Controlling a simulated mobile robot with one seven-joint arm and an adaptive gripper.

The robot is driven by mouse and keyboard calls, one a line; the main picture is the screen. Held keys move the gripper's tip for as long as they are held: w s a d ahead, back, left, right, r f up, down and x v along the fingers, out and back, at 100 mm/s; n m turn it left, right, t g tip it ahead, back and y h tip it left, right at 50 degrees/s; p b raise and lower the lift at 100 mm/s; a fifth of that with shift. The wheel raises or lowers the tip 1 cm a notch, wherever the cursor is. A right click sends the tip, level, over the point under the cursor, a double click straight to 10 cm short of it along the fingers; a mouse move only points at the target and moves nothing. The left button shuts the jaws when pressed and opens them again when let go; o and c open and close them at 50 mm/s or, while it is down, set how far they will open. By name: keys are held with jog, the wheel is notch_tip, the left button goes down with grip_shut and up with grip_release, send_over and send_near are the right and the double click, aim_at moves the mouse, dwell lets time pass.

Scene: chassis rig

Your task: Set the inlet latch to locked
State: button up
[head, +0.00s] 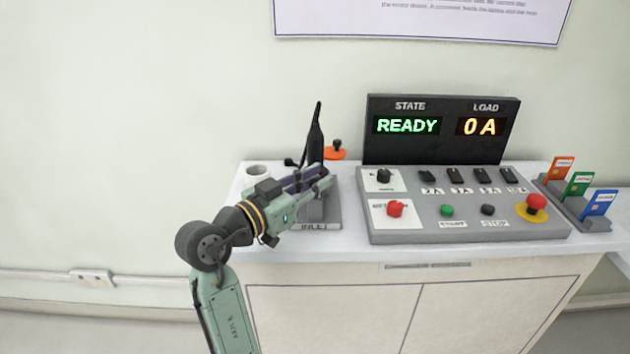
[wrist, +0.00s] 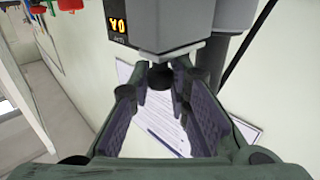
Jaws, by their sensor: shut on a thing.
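The inlet unit is a grey block (head: 325,211) on the left part of the counter, with an INLET label on its front. A black plug with a thick cable (head: 316,135) stands up behind it. My gripper (head: 322,178) reaches in from the left and hides much of the block. In the wrist view, the gripper fingers (wrist: 160,68) close on a small black knob (wrist: 160,77), which looks like the latch handle, beside the grey housing (wrist: 190,22). Whether the latch is at locked cannot be read.
The control panel (head: 465,232) with switches and a red mushroom button (head: 536,203) stands just right of the inlet. The display (head: 440,126) reads READY and 0 A. A white cup (head: 258,170) and an orange-based black item (head: 335,153) are near. Coloured tags (head: 580,184) stand far right.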

grip_shut()
jog(key=shift+w+b, duration=0.55)
jog(key=shift+w, duration=0.8)
jog(key=o, duration=0.7)
grip_release()
jog(key=shift+a, duration=0.1)
jog(key=v, duration=1.2)
